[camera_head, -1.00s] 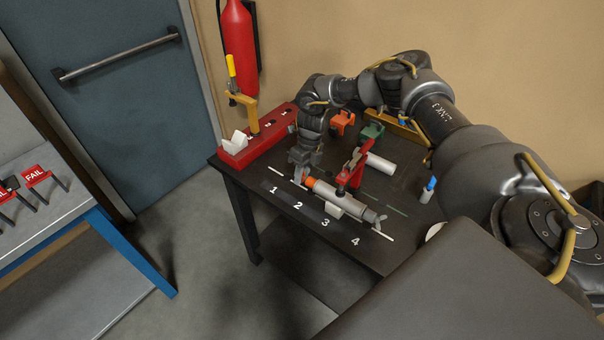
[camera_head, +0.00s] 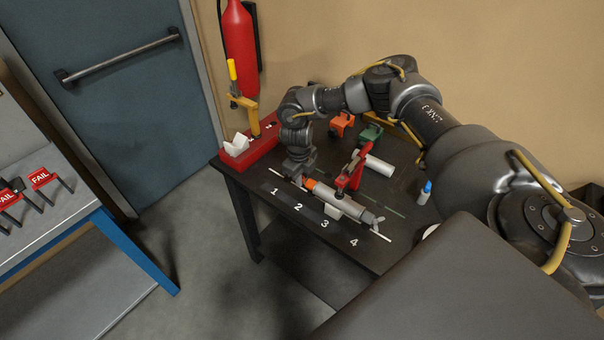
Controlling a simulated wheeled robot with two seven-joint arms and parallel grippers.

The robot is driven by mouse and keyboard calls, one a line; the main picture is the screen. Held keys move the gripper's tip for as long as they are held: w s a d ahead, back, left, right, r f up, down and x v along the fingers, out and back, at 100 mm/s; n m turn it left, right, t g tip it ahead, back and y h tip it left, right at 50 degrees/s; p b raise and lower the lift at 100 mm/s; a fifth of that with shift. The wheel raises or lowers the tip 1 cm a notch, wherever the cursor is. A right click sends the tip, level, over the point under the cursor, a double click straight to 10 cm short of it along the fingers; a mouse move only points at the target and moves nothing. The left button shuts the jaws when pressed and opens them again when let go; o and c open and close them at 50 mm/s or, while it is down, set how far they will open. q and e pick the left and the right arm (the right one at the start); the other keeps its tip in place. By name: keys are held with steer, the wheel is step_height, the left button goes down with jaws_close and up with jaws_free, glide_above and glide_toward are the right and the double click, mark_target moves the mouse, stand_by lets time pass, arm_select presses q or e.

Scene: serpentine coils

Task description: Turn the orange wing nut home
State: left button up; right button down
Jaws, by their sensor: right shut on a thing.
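The orange wing nut (camera_head: 311,184) is at the left end of a grey cylinder (camera_head: 337,202) lying on the dark table (camera_head: 345,265). My right gripper (camera_head: 299,180) reaches down from above at that end and is shut on the wing nut. Its fingertips are small and partly hidden, so the exact grip on the wings is not clear. A red clamp (camera_head: 352,170) stands over the middle of the cylinder. My left gripper is out of view.
A red block (camera_head: 236,158) with a yellow-handled tool stands at the back left. Orange (camera_head: 341,122) and green (camera_head: 370,134) pieces, a white cylinder (camera_head: 379,166) and a blue-capped bottle (camera_head: 425,192) are behind and right.

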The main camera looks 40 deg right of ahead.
steer(key=shift+a+t+h, duration=0.15)
steer(key=shift+t+h, duration=0.25)
steer(key=shift+h, duration=0.7)
steer(key=c, duration=1.4)
jaws_free()
steer(key=b+v, duration=0.1)
steer(key=v, duration=0.9)
steer(key=shift+a+r, duration=0.3)
steer(key=shift+c, duration=0.2)
